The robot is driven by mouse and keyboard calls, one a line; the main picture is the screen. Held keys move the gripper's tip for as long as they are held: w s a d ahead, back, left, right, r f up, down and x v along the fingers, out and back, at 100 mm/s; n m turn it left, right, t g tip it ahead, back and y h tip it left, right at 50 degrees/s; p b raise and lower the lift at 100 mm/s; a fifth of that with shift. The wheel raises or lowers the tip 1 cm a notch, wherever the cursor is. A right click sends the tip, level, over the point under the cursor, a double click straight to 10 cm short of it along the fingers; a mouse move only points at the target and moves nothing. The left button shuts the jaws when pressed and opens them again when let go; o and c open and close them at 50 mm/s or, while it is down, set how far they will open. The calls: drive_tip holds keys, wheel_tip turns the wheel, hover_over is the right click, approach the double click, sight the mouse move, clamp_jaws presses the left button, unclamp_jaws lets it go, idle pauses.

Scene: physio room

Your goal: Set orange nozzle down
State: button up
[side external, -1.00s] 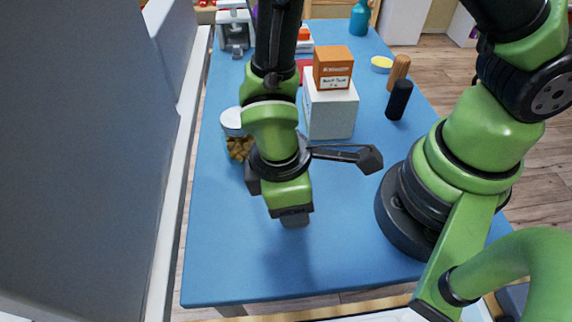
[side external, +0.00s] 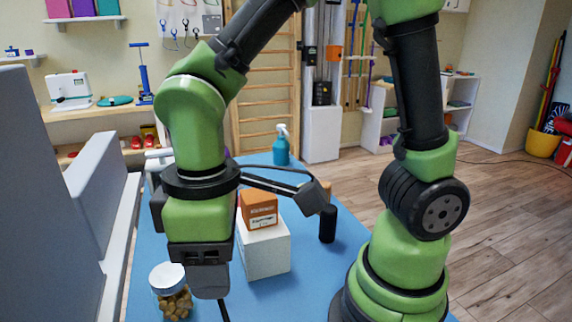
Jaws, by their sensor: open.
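I cannot make out an orange nozzle in the side external view. My gripper (side external: 210,284) points down over the blue table (side external: 258,300), left of the white box and right of a jar. It is open. Its fingertips are small and partly hidden, and a thin dark piece shows below it at the bottom edge. I see nothing held between the jaws.
A lidded jar (side external: 170,292) stands close left of my gripper. An orange box (side external: 258,210) sits on a white box (side external: 263,250) to the right. A black cylinder (side external: 328,224) and a teal spray bottle (side external: 281,150) stand farther right and back. A grey panel (side external: 35,210) borders the left.

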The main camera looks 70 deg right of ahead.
drive_tip(key=s+d+r+m+t, duration=0.2)
drive_tip(key=d+r+m+t, duration=0.1)
drive_tip(key=d+r+m, duration=0.2)
drive_tip(key=s+d+r+m+t+y, duration=0.1)
drive_tip(key=s+d+r+m+t, duration=0.2)
drive_tip(key=d+r+m+t, duration=0.1)
wheel_tip(320, 180, up, 2)
drive_tip(key=shift+d+r+m+y, duration=0.1)
drive_tip(key=shift+d+m+y, duration=0.2)
drive_tip(key=shift+d+m, duration=0.35)
